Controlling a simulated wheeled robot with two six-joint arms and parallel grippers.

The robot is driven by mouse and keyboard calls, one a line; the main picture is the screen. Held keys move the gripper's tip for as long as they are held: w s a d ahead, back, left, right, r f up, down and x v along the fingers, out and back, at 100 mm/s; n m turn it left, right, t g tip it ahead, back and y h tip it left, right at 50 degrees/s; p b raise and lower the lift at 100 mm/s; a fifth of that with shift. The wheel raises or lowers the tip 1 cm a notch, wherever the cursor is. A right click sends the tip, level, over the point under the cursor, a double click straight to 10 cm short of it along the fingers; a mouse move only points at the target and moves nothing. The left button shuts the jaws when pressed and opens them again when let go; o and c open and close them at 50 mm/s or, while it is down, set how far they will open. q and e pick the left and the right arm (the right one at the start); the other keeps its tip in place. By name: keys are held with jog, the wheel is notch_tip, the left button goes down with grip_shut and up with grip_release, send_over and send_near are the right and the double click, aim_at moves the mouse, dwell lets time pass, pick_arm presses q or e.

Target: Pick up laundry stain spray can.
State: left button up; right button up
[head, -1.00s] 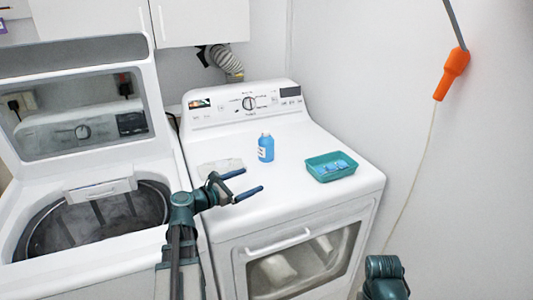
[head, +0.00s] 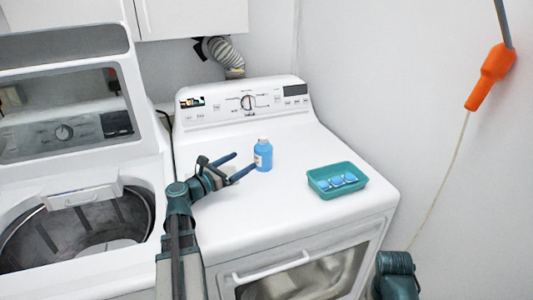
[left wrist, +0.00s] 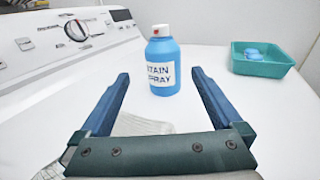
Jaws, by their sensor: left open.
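The stain spray can (head: 263,157), a blue bottle with a white label and a red-and-white top, stands upright on the dryer top (head: 285,215). In the left wrist view the can (left wrist: 164,50) is centred beyond the fingertips, its label reading "STAIN SPRAY". My left gripper (head: 244,161) is open and empty, just left of the can and pointing at it. In the left wrist view the gripper's fingers (left wrist: 160,73) lie to either side of the can's line, with the can apparently still ahead of them. My right gripper is out of view.
A teal tray (head: 338,193) with several blue packets sits right of the can. A thin pale sheet (left wrist: 140,124) lies under my left gripper. The dryer's control panel (head: 248,103) rises behind. An open washer (head: 80,225) stands at left. An orange-handled object (head: 490,77) hangs at right.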

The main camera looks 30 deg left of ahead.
aim_at(256, 153)
pick_arm(q)
jog(key=x, duration=0.8)
jog(key=shift+w+d, duration=0.1)
jog(key=shift+d+r+p+x, duration=0.1)
jog(key=shift+p+x, duration=0.05)
jog(key=shift+x, duration=1.25)
jog(key=shift+d+r+p+x, duration=0.1)
jog(key=shift+d+p+x, duration=0.05)
jog(key=shift+x, duration=1.25)
grip_shut()
